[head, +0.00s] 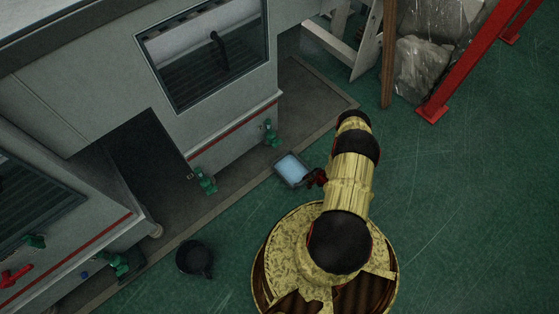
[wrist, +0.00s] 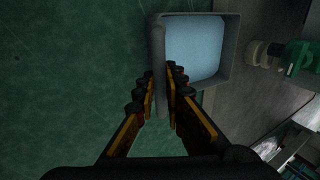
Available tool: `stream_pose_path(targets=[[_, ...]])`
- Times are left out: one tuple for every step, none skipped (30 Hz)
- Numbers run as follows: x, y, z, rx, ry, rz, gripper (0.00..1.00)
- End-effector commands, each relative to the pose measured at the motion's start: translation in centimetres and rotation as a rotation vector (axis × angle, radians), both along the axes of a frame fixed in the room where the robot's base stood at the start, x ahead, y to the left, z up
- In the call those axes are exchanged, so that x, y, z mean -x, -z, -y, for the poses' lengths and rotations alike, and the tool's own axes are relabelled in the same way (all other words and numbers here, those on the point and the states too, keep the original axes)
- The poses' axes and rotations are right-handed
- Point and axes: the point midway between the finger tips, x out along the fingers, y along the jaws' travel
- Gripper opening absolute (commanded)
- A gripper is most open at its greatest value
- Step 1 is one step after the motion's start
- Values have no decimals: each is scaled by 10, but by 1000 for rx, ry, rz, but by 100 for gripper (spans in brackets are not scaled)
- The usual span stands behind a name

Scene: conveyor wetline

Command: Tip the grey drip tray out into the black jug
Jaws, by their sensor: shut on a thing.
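The grey drip tray (head: 280,176) is at the foot of the machine in the head view, with pale blue liquid inside it. In the wrist view the tray (wrist: 157,62) fills the upper middle, and its near wall lies between my fingertips. My gripper (head: 317,178) is shut on that wall; its fingers (wrist: 163,78) also show in the wrist view. The tray looks level; I cannot tell whether it touches the floor. The black jug (head: 194,258) stands upright on the green floor at lower left, apart from the tray, its handle toward the lower right.
Green valves (head: 204,181) stick out from the machine (head: 234,150) along its base, one close to the tray (wrist: 300,54). A red post (head: 468,62) and wrapped blocks (head: 420,66) are at upper right. Open green floor (head: 450,200) lies to the right.

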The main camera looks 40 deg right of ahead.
Motion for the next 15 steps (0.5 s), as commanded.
stream_pose_path(targets=[[0, 0, 0, 0, 0, 0, 0], [0, 0, 0, 0, 0, 0, 0], [0, 0, 0, 0, 0, 0, 0], [0, 0, 0, 0, 0, 0, 0], [1, 0, 0, 0, 0, 0, 0], [2, 0, 0, 0, 0, 0, 0], [2, 0, 0, 0, 0, 0, 0], [3, 0, 0, 0, 0, 0, 0], [5, 0, 0, 0, 0, 0, 0], [6, 0, 0, 0, 0, 0, 0], [7, 0, 1, 0, 0, -1, 0], [9, 0, 1, 0, 1, -1, 0], [11, 0, 1, 0, 1, -1, 0], [12, 0, 1, -1, 2, -1, 0], [14, 0, 1, -1, 2, -1, 0]])
